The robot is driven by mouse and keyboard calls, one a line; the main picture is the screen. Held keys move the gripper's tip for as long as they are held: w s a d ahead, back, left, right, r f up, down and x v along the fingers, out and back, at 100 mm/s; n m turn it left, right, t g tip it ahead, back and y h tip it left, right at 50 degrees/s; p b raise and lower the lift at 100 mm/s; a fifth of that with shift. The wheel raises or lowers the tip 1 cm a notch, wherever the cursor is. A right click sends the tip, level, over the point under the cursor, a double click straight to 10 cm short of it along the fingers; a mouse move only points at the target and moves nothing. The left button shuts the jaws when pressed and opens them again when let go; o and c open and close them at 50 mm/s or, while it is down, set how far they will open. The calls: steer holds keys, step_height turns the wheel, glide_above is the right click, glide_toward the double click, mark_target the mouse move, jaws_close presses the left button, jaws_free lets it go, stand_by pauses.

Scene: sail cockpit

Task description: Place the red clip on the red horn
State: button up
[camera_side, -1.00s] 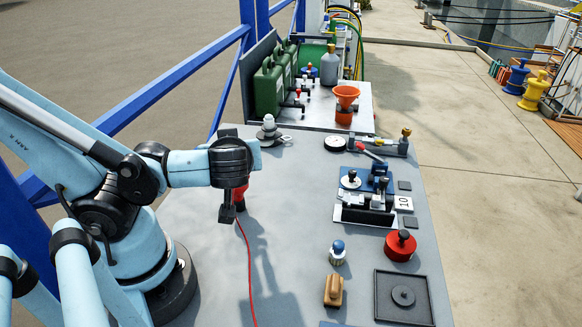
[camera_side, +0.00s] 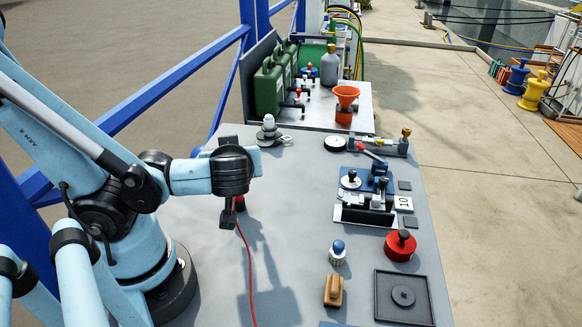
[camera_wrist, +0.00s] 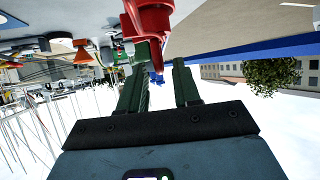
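A red piece (camera_side: 240,204) stands on the grey bench right behind my gripper (camera_side: 228,217), which hides most of it; a thin red cord (camera_side: 250,265) runs from there towards the front edge. I take it for the red clip. In the wrist view a large red body (camera_wrist: 150,18) lies beyond my open fingers (camera_wrist: 163,72), with a small red tip between them; I cannot tell whether they touch it. A small red part (camera_side: 362,147) sits at the blue fitting at the back right. I cannot tell whether it is the red horn.
A red round can (camera_side: 401,246), a blue-topped bottle (camera_side: 337,252), a tan block (camera_side: 333,291) and a black square tray (camera_side: 404,297) stand at the front right. A white-topped stacked piece (camera_side: 269,130) stands at the back left. The middle of the bench is clear.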

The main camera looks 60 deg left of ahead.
steer(key=shift+o, duration=0.5)
steer(key=shift+r, duration=0.1)
steer(key=shift+r, duration=0.55)
steer(key=v, duration=0.7)
steer(key=w+d+f+m+g+h, duration=0.1)
steer(key=w+f+m+h, duration=0.2)
steer(key=f+m+h, duration=0.4)
steer(key=w+r+m+t+h, duration=0.3)
steer(key=w+r+m+h, duration=0.1)
steer(key=w+m, duration=0.2)
steer(key=shift+w+d, duration=0.45)
steer(key=shift+d, duration=0.05)
